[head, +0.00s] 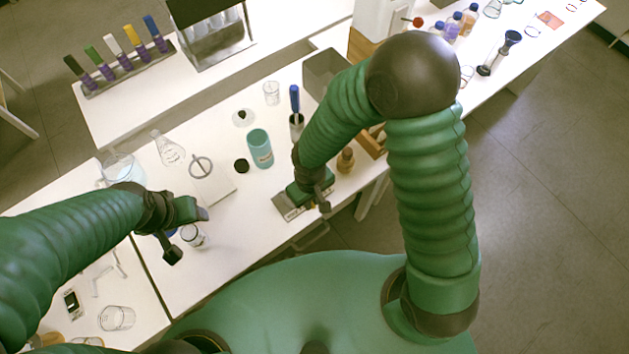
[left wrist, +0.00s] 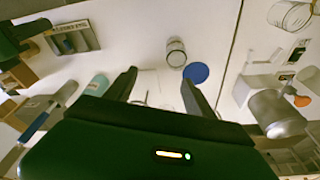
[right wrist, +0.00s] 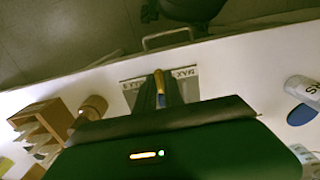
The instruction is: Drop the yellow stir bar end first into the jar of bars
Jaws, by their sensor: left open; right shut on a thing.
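My right gripper (right wrist: 162,92) is shut on the yellow stir bar (right wrist: 159,80), whose yellow end shows between the fingertips, with some blue below it. In the head view the right gripper (head: 321,198) is above the balance, and the bar is too small to tell. The jar of bars, a small clear jar (head: 193,237), stands on the bench by my left gripper (head: 188,234). The jar also shows in the left wrist view (left wrist: 176,52), beyond the open, empty fingers (left wrist: 160,92). A blue disc, perhaps its lid (left wrist: 196,73), lies beside it. The jar's contents cannot be made out.
The bench's front edge is close. Bare bench lies between the jar and balance.

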